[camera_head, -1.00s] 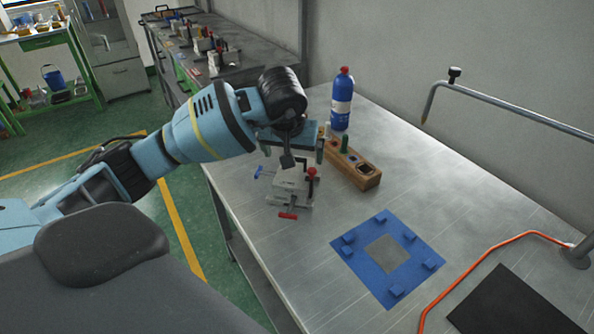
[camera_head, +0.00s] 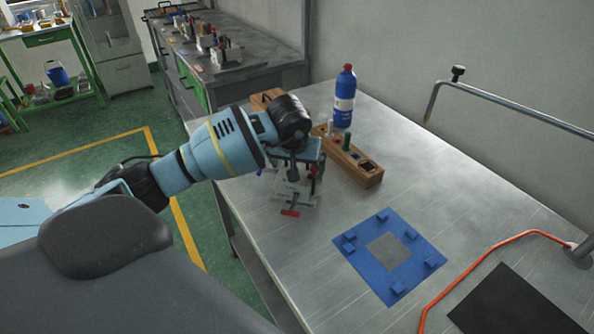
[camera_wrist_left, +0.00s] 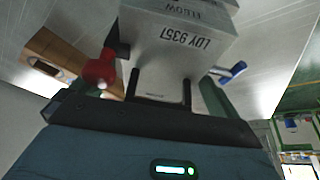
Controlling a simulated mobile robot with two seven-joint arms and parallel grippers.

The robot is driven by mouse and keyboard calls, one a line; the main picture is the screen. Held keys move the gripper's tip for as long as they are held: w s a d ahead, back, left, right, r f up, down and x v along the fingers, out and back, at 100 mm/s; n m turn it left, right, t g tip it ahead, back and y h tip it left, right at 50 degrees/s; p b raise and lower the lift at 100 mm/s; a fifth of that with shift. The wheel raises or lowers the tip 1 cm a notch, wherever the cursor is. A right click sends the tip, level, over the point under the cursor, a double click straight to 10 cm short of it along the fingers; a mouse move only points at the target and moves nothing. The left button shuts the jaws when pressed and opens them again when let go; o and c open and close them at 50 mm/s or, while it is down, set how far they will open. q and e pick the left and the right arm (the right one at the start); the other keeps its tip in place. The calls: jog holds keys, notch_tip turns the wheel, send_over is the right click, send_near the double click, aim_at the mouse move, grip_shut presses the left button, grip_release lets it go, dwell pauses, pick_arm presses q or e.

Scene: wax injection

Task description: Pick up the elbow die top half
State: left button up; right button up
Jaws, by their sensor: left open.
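The grey metal elbow die (camera_head: 297,194) stands near the left edge of the steel table, partly hidden under my left gripper. It has a red clamp handle (camera_head: 290,212) at its front. In the left wrist view the die block (camera_wrist_left: 185,45) shows close up with "ELBOW" and "LDY 9357" on it, a red knob (camera_wrist_left: 100,70) on the left and a blue handle (camera_wrist_left: 233,72) on the right. My left gripper (camera_head: 294,172) is open, pointing down just over the die, its fingers on either side. Whether it touches the die is unclear. The seam between the halves cannot be made out.
A wooden block with holes (camera_head: 350,165) stands right beside the die, with a blue bottle (camera_head: 344,98) behind it. A blue fixture plate (camera_head: 360,260) lies at the table's front middle. An orange cable (camera_head: 470,262) and a black mat (camera_head: 515,312) are at the right.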

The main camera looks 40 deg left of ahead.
aim_at(298, 165)
pick_arm(q)
jog(key=c, duration=1.4)
jog(key=shift+w+r, duration=0.15)
jog(key=shift+r, duration=0.05)
jog(key=shift+c, duration=1.1)
jog(key=shift+r, duration=1.7)
jog(key=s+d, duration=0.4)
jog(key=s, duration=0.3)
jog(key=s+d+r+b, duration=0.1)
jog(key=s+d, duration=0.2)
jog(key=s, duration=0.4)
jog(key=shift+d+r, duration=0.25)
jog(key=shift+d, duration=0.1)
